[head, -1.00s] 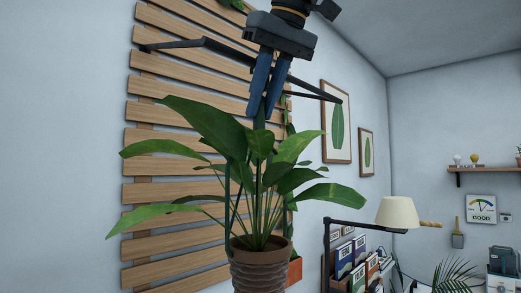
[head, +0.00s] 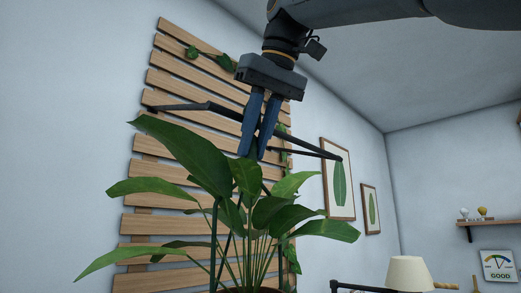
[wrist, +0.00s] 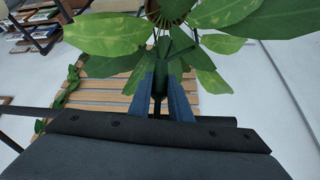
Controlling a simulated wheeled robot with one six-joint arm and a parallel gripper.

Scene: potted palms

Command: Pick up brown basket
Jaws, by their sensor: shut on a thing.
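The brown basket (head: 255,290) is a round brown pot with a tall leafy green plant (head: 255,215). Only its rim shows at the bottom edge of the head view; its brown edge also shows at the top of the wrist view (wrist: 172,8). Thin dark hanger straps (head: 213,245) rise from it through the leaves. My gripper (head: 257,150) points down above the plant, its blue fingers close together. In the wrist view the fingers (wrist: 160,85) close on a dark green piece, which looks like the hanger's top. Leaves partly hide the straps.
A wooden slatted panel (head: 165,100) with trailing vines is on the wall behind. Dark bars (head: 185,107) reach out either side behind my gripper. Framed leaf pictures (head: 337,180), a lamp (head: 408,272) and a shelf (head: 490,225) are at right.

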